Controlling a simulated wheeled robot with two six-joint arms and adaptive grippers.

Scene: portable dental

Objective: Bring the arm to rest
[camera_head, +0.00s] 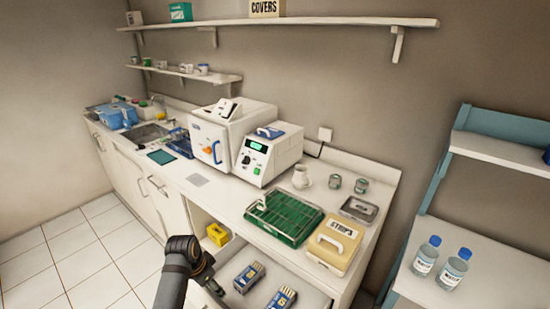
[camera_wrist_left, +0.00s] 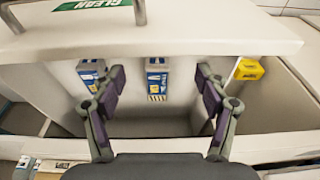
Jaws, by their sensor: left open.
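My left arm (camera_head: 182,270) comes up from the bottom edge in the head view, its wrist in front of the open drawer. My left gripper (camera_wrist_left: 160,82) shows in the left wrist view with its two dark fingers spread apart and nothing between the pads. Beyond the fingers is the open drawer, with blue-and-white boxes (camera_wrist_left: 158,79) inside; one appears in line with the gap between the fingers, another is partly covered by the left finger. In the head view, these boxes (camera_head: 249,277) lie in the drawer right of my wrist. My right gripper is not in view.
A yellow box (camera_head: 217,234) sits left of the blue boxes. The counter above holds a green rack (camera_head: 284,217), a cream STRIPS box (camera_head: 334,246), a metal tray (camera_head: 359,209) and white machines (camera_head: 268,154). Two bottles (camera_head: 454,269) stand on the right shelf. The floor at left is clear.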

